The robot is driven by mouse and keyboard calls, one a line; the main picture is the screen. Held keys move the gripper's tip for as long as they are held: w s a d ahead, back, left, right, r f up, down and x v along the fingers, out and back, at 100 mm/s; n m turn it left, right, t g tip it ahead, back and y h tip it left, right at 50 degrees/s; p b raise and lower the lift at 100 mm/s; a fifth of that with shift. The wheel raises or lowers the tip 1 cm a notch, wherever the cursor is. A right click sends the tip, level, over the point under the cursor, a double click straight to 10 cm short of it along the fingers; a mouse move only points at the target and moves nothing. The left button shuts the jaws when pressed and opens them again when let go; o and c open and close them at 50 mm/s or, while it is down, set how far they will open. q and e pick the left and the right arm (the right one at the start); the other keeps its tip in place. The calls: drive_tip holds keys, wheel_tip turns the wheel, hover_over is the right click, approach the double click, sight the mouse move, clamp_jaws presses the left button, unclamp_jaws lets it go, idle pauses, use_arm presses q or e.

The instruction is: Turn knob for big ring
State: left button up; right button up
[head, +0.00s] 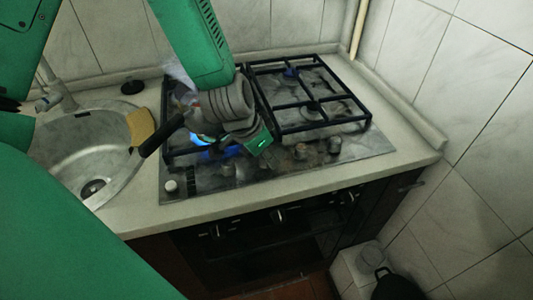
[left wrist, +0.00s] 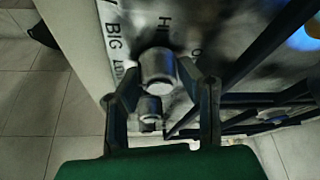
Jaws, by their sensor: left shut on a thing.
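The gas hob (head: 350,150) has a row of metal knobs along its front edge. In the left wrist view a silver knob (left wrist: 158,68) stands between the two fingers of my left gripper (left wrist: 160,92), which is shut on it. The printed word BIG shows beside this knob. A second knob (left wrist: 150,108) is close by, lower in that view. In the head view my left gripper (head: 258,142) reaches down over the front left of the hob; its fingertips and the held knob are hard to make out. My right gripper is not in view.
Black pan grates (head: 310,125) stand over the hob. Tiled wall (head: 470,150) bounds the right.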

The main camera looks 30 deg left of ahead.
use_arm(q)
drive_tip(key=shift+s, duration=0.1)
drive_tip(key=o, duration=1.2)
drive_tip(key=shift+a, duration=0.1)
drive_tip(key=shift+c, duration=0.2)
drive_tip(key=shift+r, duration=0.2)
drive_tip(key=v, duration=1.1)
drive_tip(key=shift+s+r, duration=0.15)
drive_tip(key=shift+s, duration=0.05)
